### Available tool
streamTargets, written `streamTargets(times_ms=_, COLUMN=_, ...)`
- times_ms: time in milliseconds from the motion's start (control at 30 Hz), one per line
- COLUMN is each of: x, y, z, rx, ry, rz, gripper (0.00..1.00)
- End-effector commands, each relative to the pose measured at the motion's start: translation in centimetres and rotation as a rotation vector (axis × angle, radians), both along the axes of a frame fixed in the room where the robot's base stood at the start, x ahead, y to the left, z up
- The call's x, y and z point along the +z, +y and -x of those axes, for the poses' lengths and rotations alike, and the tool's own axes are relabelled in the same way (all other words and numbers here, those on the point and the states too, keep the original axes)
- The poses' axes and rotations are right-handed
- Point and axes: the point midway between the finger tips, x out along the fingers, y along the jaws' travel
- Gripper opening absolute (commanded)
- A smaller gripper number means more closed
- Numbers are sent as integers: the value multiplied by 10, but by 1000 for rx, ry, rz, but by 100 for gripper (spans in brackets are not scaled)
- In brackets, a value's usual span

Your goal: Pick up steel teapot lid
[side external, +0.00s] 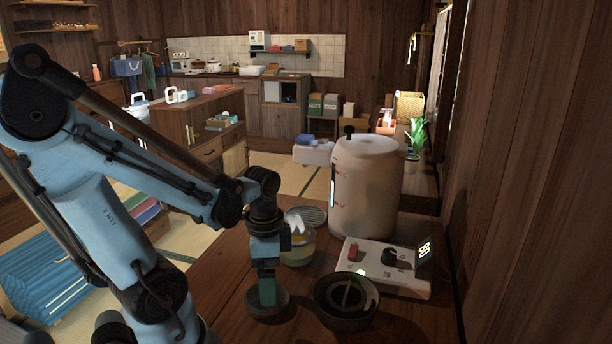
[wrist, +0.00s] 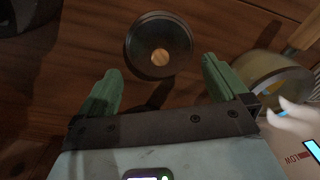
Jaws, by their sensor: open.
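The teapot lid is a dark round disc with a light wooden knob at its centre (wrist: 159,45). In the wrist view it lies on the brown wooden top, just beyond and between my green fingertips. In the side view a dark round piece that looks like the lid (side external: 270,313) lies on the counter directly under my gripper (side external: 267,291). My gripper points down and is open, with nothing between its fingers (wrist: 161,66). The side view does not show whether the fingertips touch the lid.
A dark round bowl-like vessel (side external: 346,314) stands right of my gripper. A control box (side external: 385,270) with a red switch and a tall pale dispenser (side external: 366,190) stand behind it. A glass jar with yellowish contents (side external: 300,250) is close behind my gripper. Bare wood lies to the left.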

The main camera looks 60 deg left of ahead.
Motion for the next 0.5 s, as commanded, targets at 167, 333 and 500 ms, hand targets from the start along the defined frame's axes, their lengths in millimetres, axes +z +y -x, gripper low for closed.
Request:
streamTargets(times_ms=167, x=-14, y=1, z=0, rx=0, ry=0, rz=0, gripper=100)
streamTargets(times_ms=333, x=-27, y=2, z=0, rx=0, ry=0, rz=0, gripper=100)
streamTargets(times_ms=500, x=-39, y=2, z=0, rx=0, ry=0, rz=0, gripper=100)
